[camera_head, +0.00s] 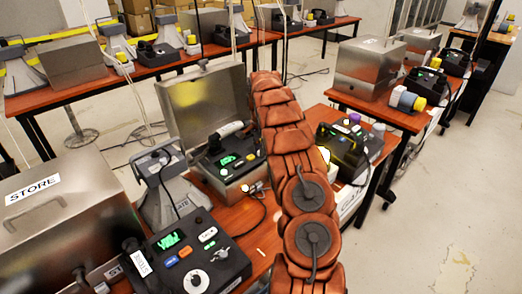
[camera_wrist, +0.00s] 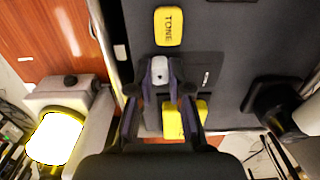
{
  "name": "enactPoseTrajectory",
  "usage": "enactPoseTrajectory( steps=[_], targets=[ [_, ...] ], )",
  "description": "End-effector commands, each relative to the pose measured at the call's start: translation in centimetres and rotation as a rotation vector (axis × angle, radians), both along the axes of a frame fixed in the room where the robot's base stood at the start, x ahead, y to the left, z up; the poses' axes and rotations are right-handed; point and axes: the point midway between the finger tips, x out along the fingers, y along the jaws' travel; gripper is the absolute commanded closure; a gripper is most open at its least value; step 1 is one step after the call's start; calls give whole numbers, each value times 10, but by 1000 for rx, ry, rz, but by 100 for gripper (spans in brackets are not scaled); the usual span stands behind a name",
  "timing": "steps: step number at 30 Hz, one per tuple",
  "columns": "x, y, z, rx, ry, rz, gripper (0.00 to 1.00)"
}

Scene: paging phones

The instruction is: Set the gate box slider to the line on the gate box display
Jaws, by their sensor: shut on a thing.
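In the wrist view, my gripper (camera_wrist: 160,82) is shut on a small grey slider knob (camera_wrist: 159,66), with a dark finger on either side of it. The knob stands on the dark panel of a box (camera_wrist: 228,62). A yellow TONE button (camera_wrist: 168,27) lies just above the knob, and another yellow part (camera_wrist: 198,112) is partly hidden by a finger. No display or line shows in the wrist view. In the head view, a dark box (camera_head: 352,158) right of my arm may be the gate box; its face is too small to read. My gripper is hidden there.
A yellow-rimmed lamp (camera_wrist: 55,138) stands left of the box in the wrist view, and a black part (camera_wrist: 272,104) rises at the right. In the head view, a phone console (camera_head: 195,250) and STORE case (camera_head: 60,205) stand at the lower left.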

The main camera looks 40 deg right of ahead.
Motion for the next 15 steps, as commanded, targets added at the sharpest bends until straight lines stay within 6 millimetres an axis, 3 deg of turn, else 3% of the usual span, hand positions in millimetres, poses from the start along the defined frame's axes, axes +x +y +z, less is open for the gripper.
enactPoseTrajectory(
  steps=[7, 15],
  targets=[
    [20, 1, 1, 1, -4, 4, 100],
    [25, -1, 1, -2, -1, -1, 100]
  ],
)
